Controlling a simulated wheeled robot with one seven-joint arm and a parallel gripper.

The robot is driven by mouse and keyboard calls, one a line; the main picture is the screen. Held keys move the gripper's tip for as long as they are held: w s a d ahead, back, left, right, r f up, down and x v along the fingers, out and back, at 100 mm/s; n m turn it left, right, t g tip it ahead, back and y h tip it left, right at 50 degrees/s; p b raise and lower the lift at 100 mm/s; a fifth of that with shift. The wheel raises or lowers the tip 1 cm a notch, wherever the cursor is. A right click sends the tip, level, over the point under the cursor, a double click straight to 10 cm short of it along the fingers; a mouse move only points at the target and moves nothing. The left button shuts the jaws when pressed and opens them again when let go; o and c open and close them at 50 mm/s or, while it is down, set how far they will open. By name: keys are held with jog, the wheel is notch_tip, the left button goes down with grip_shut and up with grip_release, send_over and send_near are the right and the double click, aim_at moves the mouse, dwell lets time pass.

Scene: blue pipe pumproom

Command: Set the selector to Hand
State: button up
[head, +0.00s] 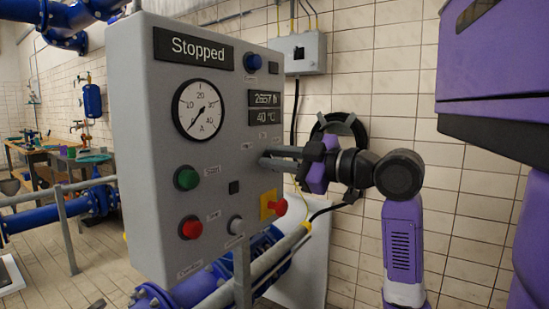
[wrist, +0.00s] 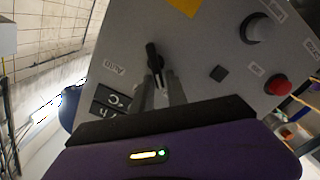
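The selector is a small black knob (wrist: 153,57) on the grey panel (wrist: 205,30) in the wrist view. A label reading Auto (wrist: 115,69) is beside it, upside down in this view. The knob's grip runs roughly up and down the picture, tilted slightly. My gripper (wrist: 163,80) has its two grey fingers apart, with the tips at the knob's lower end; whether they touch it is unclear. In the head view my gripper (head: 268,158) is at the panel's right part and hides the selector. No Hand label can be read.
The panel also has a Stopped display (head: 194,48), a gauge (head: 197,108), a green button (head: 187,178), a red button (head: 192,228) and a red emergency stop (head: 275,205) on yellow. Blue pipes (head: 90,203) stand at left. A tiled wall is behind.

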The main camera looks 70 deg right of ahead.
jog(key=shift+o, duration=0.8)
jog(key=v, duration=0.7)
jog(key=shift+s, duration=0.4)
jog(key=shift+a, duration=0.1)
